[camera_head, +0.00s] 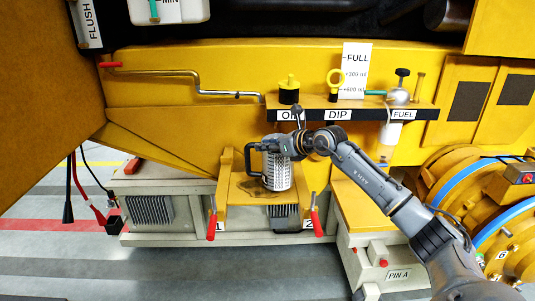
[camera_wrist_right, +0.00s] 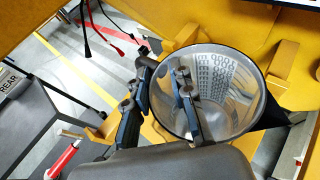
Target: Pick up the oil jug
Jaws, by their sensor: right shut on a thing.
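My right gripper (camera_head: 284,147) is at the jug's top rim. In the right wrist view I look into the jug's open top (camera_wrist_right: 232,85). My right gripper (camera_wrist_right: 163,80) has one finger inside the jug and the other outside, shut on its wall. My left gripper is not in view.
The yellow bracket (camera_head: 233,188) has red-handled levers on both sides. A yellow drum (camera_head: 505,215) stands at right.

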